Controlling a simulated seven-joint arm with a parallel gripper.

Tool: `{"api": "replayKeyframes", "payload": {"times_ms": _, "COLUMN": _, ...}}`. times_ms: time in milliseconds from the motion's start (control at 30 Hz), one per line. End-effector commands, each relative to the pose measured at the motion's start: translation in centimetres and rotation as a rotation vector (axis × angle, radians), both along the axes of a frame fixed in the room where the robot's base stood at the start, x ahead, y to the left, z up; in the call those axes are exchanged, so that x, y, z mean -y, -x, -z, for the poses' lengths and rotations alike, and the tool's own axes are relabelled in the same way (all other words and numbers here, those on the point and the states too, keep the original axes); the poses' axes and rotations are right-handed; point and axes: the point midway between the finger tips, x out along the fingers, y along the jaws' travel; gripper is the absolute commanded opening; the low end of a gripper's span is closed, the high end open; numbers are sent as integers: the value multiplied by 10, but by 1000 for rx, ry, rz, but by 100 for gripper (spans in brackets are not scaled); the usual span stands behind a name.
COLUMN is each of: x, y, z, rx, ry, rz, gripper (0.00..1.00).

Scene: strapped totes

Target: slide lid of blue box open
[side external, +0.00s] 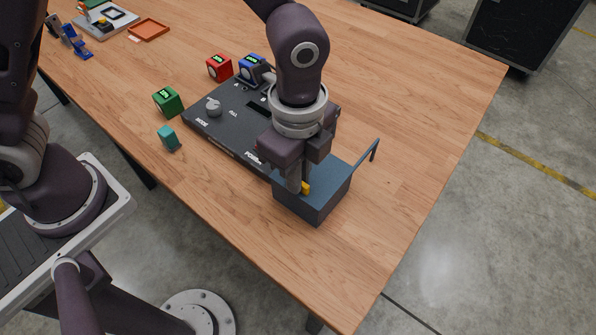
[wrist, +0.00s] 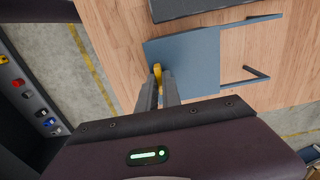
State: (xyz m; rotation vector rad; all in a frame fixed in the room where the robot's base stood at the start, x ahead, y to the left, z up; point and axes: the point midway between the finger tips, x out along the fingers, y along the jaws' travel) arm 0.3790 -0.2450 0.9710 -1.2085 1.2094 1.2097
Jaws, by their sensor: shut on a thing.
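The blue box (side external: 319,208) stands near the table's front right edge, beside a dark control panel. Its flat blue lid (wrist: 195,60) covers the top as far as I can see. A yellow handle (side external: 306,187) sticks up near one edge of the lid; it also shows in the wrist view (wrist: 157,74). Thin rails (wrist: 246,77) extend from the box past the lid, and one shows at the right in the side view (side external: 368,154). My gripper (side external: 299,186) points down over the box, its fingers (wrist: 164,86) shut on the yellow handle. My arm hides part of the lid.
The dark panel (side external: 228,123) with a knob lies left of the box. Red (side external: 219,67), blue (side external: 251,68) and green (side external: 168,101) cubes and a teal block (side external: 168,138) stand around it. An orange tray (side external: 149,30) lies far left. Table right of the box is clear.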

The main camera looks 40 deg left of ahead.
Motion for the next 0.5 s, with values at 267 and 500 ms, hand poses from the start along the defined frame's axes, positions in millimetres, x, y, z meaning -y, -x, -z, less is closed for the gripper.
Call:
{"api": "replayKeyframes", "payload": {"times_ms": 267, "x": 1, "y": -40, "z": 0, "rx": 4, "ry": 3, "rz": -5, "gripper": 0}}
{"api": "replayKeyframes", "payload": {"times_ms": 500, "x": 1, "y": -87, "z": -1, "rx": 3, "ry": 3, "rz": -3, "gripper": 0}}
